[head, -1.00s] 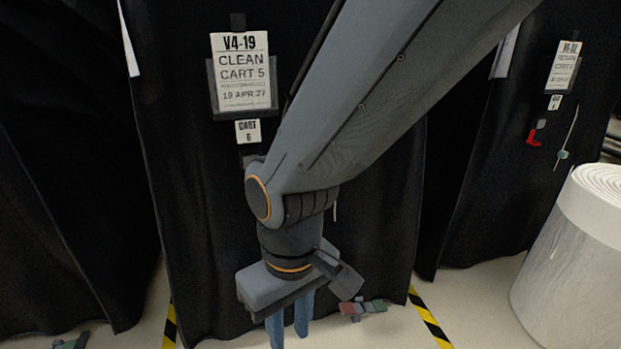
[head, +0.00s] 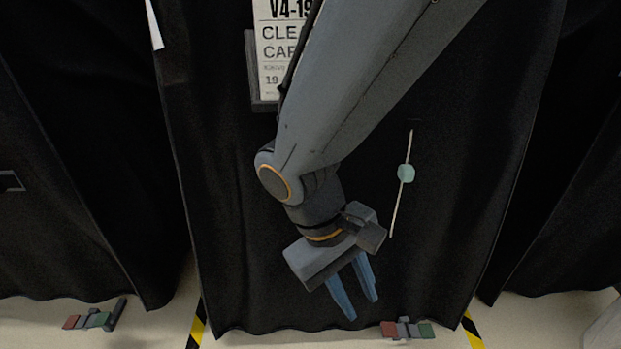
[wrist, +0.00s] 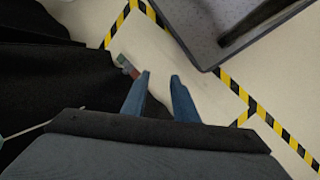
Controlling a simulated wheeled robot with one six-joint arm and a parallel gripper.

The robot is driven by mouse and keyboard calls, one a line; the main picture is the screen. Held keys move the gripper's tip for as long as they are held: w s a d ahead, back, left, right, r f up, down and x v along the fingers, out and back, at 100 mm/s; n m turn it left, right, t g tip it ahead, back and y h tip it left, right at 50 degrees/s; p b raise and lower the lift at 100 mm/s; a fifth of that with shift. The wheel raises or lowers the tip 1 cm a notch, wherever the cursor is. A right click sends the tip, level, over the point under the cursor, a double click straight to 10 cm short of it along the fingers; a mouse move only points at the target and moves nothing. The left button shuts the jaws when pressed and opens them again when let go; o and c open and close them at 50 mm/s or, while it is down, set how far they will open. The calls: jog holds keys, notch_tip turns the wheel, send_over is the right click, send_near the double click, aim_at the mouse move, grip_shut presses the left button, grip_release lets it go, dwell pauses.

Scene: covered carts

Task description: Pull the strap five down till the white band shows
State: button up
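A thin pale strap (head: 394,214) hangs on the black cover (head: 450,130) of the cart in front of me, right of my arm. A teal tab (head: 406,173) sits about halfway along it. In the wrist view, part of the pale strap (wrist: 26,129) shows at the left edge. The cover's sign (head: 270,50) is partly hidden by my arm; its visible part reads V4-19. My gripper (head: 362,307) points down, lower and left of the strap, apart from it. Its blue fingers are open and empty, also in the wrist view (wrist: 160,75).
A block with red, grey and green parts (head: 408,331) lies on the floor by the cover's hem. A similar one (head: 95,317) lies at the left. Black-and-yellow tape (head: 196,328) marks the floor. Other black covers hang at both sides.

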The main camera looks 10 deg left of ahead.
jog(key=w+a+r+n+t+h+p, duration=0.1)
jog(key=w+a+r+n+t+h, duration=0.2)
jog(key=a+t, duration=0.5)
jog(key=w+a+r+n+t+h, duration=0.1)
jog(key=w+a+r+t, duration=0.2)
jog(key=w+a+t, duration=0.45)
jog(key=shift+g, duration=0.75)
jog(key=x, duration=0.2)
jog(key=b+x, duration=0.1)
jog(key=x, duration=0.2)
jog(key=shift+a, duration=0.25)
grip_shut()
jog(key=shift+f, duration=0.1)
